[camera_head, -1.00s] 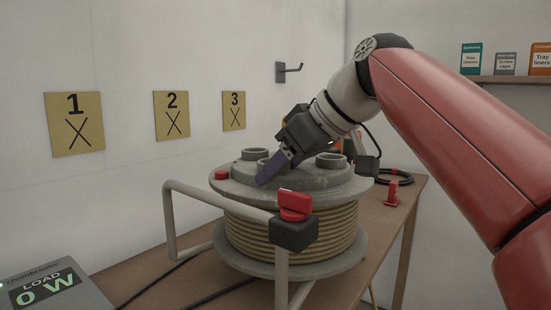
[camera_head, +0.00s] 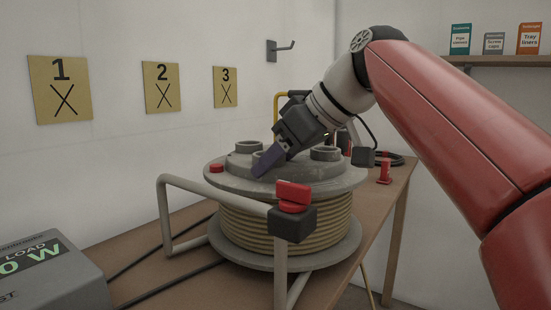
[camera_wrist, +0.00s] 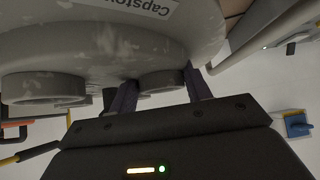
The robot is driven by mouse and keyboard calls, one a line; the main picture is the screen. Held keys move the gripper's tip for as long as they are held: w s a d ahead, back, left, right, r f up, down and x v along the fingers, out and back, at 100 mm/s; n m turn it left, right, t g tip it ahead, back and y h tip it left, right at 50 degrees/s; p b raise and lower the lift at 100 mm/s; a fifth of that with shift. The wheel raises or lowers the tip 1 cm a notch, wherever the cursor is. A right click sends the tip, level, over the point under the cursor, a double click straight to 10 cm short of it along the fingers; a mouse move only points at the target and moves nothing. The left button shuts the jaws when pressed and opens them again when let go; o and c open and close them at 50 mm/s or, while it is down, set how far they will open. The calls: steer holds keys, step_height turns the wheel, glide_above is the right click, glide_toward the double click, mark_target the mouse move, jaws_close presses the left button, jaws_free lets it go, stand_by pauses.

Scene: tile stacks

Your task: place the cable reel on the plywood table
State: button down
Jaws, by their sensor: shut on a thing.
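The cable reel (camera_head: 285,225) has grey flanges, a tan cable winding and a grey tubular frame with a red knob. It fills the middle of the head view, over the plywood table (camera_head: 375,205). I cannot tell whether its underside touches the tabletop. My gripper (camera_head: 265,165) reaches down from the upper right and is shut on one of the raised round sockets on the reel's top. In the wrist view the dark fingers (camera_wrist: 160,92) sit either side of that socket, and the reel (camera_wrist: 105,45) shows part of a label. The reel hides much of the table.
A grey load meter (camera_head: 45,280) stands at lower left, with dark cables beside it. A red item (camera_head: 384,170) and a black cable coil (camera_head: 388,160) lie near the table's far right end. A wall hook (camera_head: 280,48) and numbered signs (camera_head: 161,88) are behind.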

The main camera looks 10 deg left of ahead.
steer(key=shift+r, duration=0.15)
steer(key=c, duration=0.7)
jaws_free()
steer(key=shift+f, duration=0.2)
steer(key=shift+o, duration=0.2)
steer(key=shift+r, duration=0.1)
steer(key=p+v, duration=0.2)
steer(key=v, duration=1)
steer(key=shift+p, duration=0.3)
steer(key=shift+s+d, duration=0.1)
